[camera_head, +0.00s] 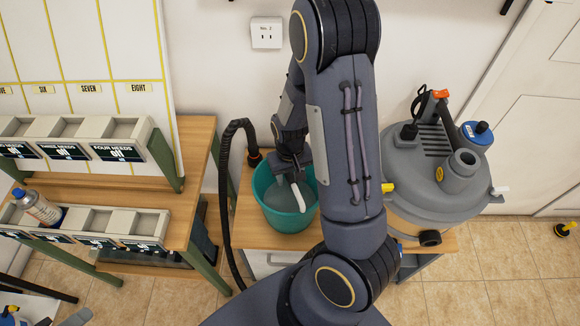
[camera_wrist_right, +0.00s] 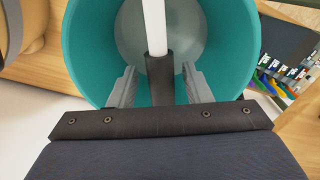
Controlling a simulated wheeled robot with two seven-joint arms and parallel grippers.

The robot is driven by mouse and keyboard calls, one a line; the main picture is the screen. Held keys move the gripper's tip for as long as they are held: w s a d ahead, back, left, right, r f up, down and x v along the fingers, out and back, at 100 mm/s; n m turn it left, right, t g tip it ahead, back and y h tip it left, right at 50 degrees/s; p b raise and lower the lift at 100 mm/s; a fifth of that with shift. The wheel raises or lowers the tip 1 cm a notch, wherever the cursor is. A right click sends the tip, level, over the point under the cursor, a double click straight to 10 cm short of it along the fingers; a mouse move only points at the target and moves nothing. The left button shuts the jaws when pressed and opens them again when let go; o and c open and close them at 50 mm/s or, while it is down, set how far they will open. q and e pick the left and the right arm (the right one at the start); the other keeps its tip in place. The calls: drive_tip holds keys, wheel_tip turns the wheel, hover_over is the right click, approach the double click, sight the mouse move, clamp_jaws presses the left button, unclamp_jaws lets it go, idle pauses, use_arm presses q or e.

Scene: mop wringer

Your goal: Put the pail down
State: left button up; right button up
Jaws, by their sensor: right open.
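The teal pail (camera_head: 284,224) stands upright on a light wooden top against the wall. Its grey inside shows from above, and my arm covers part of its right side. My right gripper (camera_head: 292,178) is over the pail's back rim, pointing down. In the right wrist view the pail (camera_wrist_right: 86,42) fills the upper middle. There the right gripper (camera_wrist_right: 160,86) is open, with a finger on each side of a dark sleeve (camera_wrist_right: 160,72). A white bar (camera_wrist_right: 155,28) runs from that sleeve across the pail's mouth. My left gripper is not in view.
A grey lidded drum (camera_head: 425,180) stands right of the pail. A black hose (camera_head: 226,190) arches up on its left. A wooden shelf unit with labelled bins (camera_head: 120,138) stands further left.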

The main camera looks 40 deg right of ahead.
wheel_tip(320, 180, up, 12)
drive_tip(key=f, duration=0.1)
drive_tip(key=s+a+r+n+t+y, duration=0.2)
drive_tip(key=s+a+r+t, duration=0.3)
drive_tip(key=s+a+r, duration=0.5)
drive_tip(key=s+r+y, duration=0.1)
drive_tip(key=s+r, duration=0.2)
drive_tip(key=shift+s+a+t+y+p, duration=0.2)
drive_tip(key=shift+t+y+p, duration=0.1)
drive_tip(key=shift+y+p, duration=0.1)
idle(0.6)
